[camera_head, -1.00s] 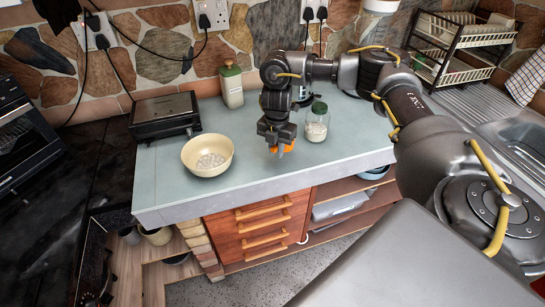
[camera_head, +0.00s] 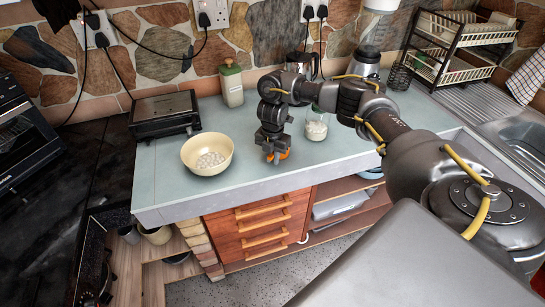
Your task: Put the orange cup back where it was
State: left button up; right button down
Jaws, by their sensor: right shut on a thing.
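The orange cup (camera_head: 284,154) is low at the front part of the pale counter (camera_head: 240,178), mostly hidden by my right gripper. My right gripper (camera_head: 276,156) points down and is shut on the cup. The cup is at or just above the counter top; I cannot tell whether it touches. My left gripper is not in view.
A cream bowl (camera_head: 207,154) with pale round things in it stands to the left of my right gripper.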

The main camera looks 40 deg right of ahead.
jog(key=shift+a+f, duration=0.1)
jog(key=shift+f, duration=0.1)
jog(key=c, duration=1.4)
grip_release()
jog(key=shift+r, duration=0.6)
notch_tip(320, 180, up, 11)
jog(key=shift+r, duration=0.15)
